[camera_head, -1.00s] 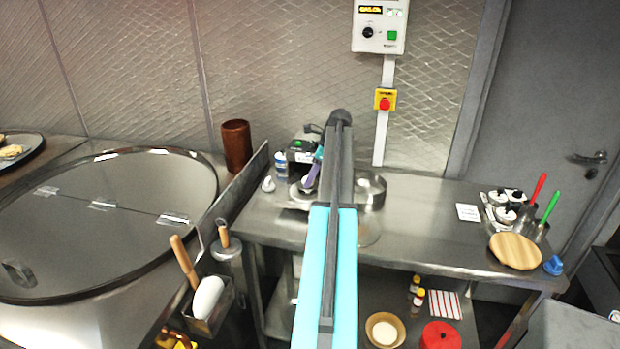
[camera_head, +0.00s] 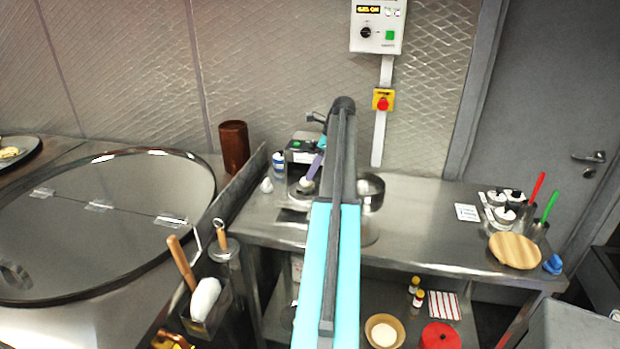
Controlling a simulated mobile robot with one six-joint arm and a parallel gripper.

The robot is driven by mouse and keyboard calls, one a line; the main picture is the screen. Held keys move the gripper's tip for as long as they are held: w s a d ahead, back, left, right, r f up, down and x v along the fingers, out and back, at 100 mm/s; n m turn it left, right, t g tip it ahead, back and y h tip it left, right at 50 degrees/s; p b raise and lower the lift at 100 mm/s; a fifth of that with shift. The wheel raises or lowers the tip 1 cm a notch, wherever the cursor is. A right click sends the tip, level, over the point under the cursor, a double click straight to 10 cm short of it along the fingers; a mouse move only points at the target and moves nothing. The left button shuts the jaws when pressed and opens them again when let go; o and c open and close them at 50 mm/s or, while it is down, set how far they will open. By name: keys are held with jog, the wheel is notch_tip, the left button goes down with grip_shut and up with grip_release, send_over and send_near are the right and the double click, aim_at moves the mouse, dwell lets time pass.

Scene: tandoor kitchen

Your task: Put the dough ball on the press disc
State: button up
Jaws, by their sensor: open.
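The press (camera_head: 301,153) stands at the back left of the steel table, with a dark box and a green light. Its round disc (camera_head: 294,192) is low at the front, partly hidden by my arm. A small pale lump (camera_head: 306,184), which looks like the dough ball, sits on the disc. My gripper (camera_head: 311,174), with a purple part showing, is just above the lump and appears open. I cannot tell whether it touches the lump. My arm hides much of this area.
A steel bowl (camera_head: 370,192) is right of my arm. A blue-and-white bottle (camera_head: 279,165) and a small white item (camera_head: 266,185) stand left of the press. A low metal wall (camera_head: 240,187) separates the tandoor (camera_head: 110,225). The table's middle right is clear.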

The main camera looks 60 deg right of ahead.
jog(key=a+b+v, duration=0.1)
jog(key=v, duration=0.6)
jog(key=shift+d+r, duration=0.4)
jog(key=shift+d, duration=0.15)
jog(key=shift+s, duration=0.1)
